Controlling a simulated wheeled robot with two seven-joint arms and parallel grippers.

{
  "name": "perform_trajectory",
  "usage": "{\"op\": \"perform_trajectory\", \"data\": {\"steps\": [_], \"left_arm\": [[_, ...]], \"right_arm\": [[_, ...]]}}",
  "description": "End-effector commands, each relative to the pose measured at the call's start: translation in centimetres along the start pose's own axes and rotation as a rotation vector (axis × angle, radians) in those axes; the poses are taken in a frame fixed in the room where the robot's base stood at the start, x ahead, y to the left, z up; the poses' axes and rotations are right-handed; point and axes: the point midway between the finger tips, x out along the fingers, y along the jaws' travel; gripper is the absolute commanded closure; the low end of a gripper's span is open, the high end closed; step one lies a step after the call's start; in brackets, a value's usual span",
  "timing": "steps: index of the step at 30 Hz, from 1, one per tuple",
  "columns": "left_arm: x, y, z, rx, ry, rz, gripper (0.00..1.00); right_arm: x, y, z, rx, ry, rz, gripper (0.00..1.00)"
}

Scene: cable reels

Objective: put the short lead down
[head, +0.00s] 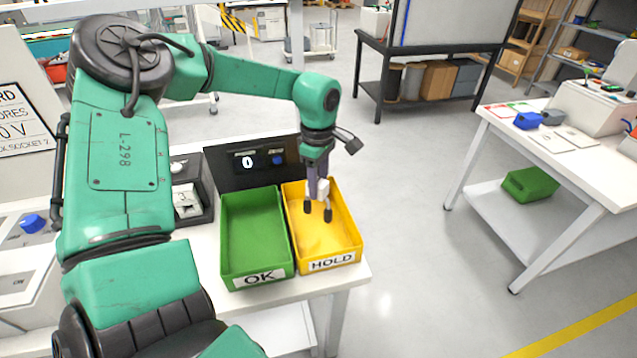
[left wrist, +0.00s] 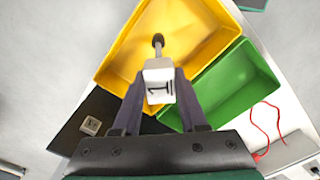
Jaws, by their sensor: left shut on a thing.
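My left gripper (head: 318,209) points down over the yellow HOLD tray (head: 345,240). It is shut on a small white block (head: 323,188) with a dark knobbed end, which looks like the short lead. In the left wrist view the block (left wrist: 159,82) sits between the two fingers, a "1" mark facing the camera, over the yellow tray (left wrist: 112,72). I cannot tell whether it touches the tray floor. No cable is visible on it. My right gripper is not in view.
The green OK tray (head: 234,262) stands left of the yellow one, empty. A black panel with a display (head: 240,163) stands behind. A red wire (left wrist: 258,127) lies near the green tray. A white table (head: 484,122) with blue items is at right across open floor.

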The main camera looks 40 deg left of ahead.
Motion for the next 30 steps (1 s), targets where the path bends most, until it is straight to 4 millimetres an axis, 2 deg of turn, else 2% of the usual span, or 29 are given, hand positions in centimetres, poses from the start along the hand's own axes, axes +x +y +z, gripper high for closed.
{"op": "perform_trajectory", "data": {"steps": [3, 4, 5, 6, 15, 17, 20, 21, 30], "left_arm": [[0.0, 0.0, 0.0, 0.000, 0.000, 0.001, 1.00], [0.0, 0.0, 0.0, 0.000, 0.000, 0.000, 0.47], [0.0, 0.0, 0.0, 0.000, 0.000, 0.000, 0.35], [0.0, 0.0, 0.0, 0.000, 0.000, 0.000, 0.28], [-0.1, 0.0, 0.0, 0.000, 0.000, 0.000, 0.28], [-0.6, 0.0, 0.0, 0.000, 0.000, 0.001, 0.28], [-2.3, 0.0, 0.0, 0.000, 0.000, 0.000, 0.28], [-2.3, 0.2, 0.0, 0.000, -0.001, 0.006, 0.28], [-10.7, 0.1, 0.0, -0.001, 0.001, 0.005, 0.28]], "right_arm": [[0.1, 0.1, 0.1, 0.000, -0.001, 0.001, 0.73], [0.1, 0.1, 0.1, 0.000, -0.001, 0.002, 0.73], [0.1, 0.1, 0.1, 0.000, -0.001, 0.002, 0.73], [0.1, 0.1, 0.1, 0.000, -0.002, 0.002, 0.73], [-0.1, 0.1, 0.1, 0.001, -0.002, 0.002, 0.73], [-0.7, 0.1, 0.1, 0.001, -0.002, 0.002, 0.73], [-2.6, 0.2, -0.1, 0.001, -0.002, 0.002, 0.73], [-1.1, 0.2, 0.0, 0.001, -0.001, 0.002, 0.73], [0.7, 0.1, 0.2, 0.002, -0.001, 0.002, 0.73]]}}
